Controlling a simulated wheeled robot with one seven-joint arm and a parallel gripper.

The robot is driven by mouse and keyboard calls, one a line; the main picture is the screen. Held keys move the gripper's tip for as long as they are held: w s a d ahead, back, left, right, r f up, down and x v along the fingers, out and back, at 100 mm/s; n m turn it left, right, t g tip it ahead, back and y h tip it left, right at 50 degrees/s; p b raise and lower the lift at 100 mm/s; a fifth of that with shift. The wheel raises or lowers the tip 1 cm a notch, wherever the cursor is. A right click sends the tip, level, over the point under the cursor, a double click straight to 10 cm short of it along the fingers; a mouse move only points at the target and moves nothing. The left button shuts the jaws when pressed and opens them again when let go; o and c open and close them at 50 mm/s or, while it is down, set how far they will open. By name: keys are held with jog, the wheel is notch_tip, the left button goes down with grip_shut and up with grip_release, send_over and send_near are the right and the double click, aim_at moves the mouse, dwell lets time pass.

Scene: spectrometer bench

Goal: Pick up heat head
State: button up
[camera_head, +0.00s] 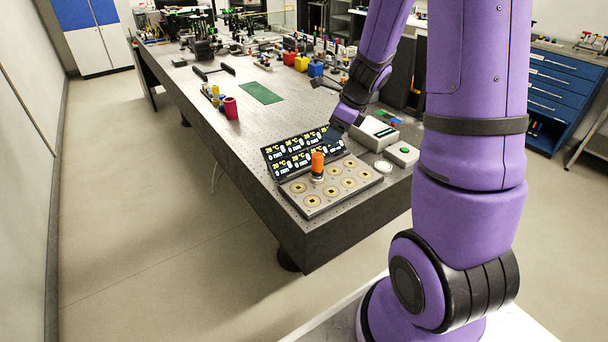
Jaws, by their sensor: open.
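The heat head appears to be the small orange-topped cylinder (318,162) with a metallic lower part. It stands upright on a grey plate with several round gold-ringed spots (345,197), near the front corner of the bench. My gripper (334,134) is the dark end of my purple arm, behind and slightly right of the orange top, over the right end of the display panel. It is open and looks apart from the cylinder. Its fingertips are small and hard to make out.
A black display panel (294,154) with temperature readings stands behind the plate. Grey-white boxes (374,134) and a small box with a green button (402,154) are to the right. A red cup (231,108) and green mat (262,93) lie farther back on the bench.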

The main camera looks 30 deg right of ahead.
aim_at(320, 155)
jog(key=x, duration=1.1)
jog(key=shift+f, duration=0.2)
grip_shut()
jog(key=shift+r, duration=0.15)
